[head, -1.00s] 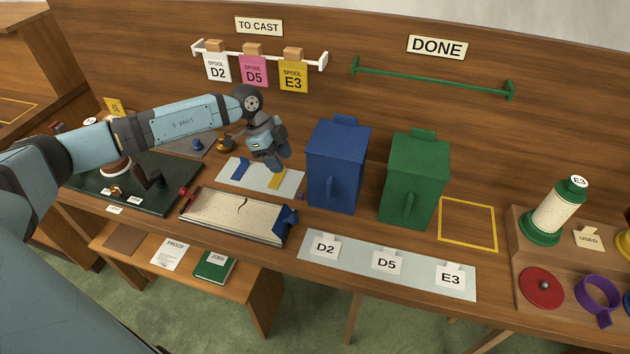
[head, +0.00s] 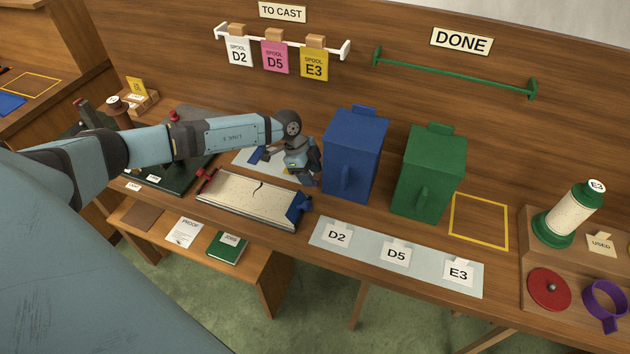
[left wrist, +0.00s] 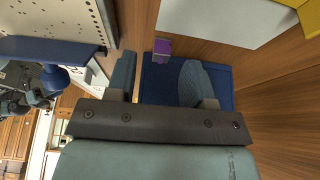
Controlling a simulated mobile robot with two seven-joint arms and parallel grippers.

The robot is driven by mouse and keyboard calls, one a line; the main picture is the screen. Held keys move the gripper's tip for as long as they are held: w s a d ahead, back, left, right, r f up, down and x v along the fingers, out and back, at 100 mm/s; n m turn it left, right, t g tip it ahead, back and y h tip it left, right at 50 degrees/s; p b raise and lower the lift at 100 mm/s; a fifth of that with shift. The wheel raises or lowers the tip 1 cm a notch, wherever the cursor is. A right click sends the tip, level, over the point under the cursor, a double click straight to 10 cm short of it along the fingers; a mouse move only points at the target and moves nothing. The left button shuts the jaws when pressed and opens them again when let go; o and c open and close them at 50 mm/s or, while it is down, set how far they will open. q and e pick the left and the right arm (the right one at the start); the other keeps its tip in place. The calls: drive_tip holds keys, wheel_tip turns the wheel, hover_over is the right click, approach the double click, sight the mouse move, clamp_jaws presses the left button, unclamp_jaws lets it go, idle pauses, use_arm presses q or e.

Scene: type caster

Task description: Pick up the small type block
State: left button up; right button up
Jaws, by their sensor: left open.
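The small type block (left wrist: 162,47) looks like a little purple cube in the left wrist view, in front of the blue box (left wrist: 185,85). My left gripper (left wrist: 158,62) is open, with one finger to each side of the block's line. The block sits just beyond the fingertips, and no contact shows. In the head view my left gripper (head: 311,178) points down close to the left side of the blue box (head: 353,155), and the block is hidden behind it. My right gripper is not in view.
A casting tray (head: 250,203) with a blue end piece (head: 298,207) lies close in front of my left gripper. A pale mat (head: 245,161) lies behind the arm. A green box (head: 428,175) stands right of the blue one. A yellow outlined square (head: 480,222) is empty.

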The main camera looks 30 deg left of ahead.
use_arm(q)
drive_tip(key=shift+x, duration=1.05)
clamp_jaws()
drive_tip(key=shift+r, duration=0.15)
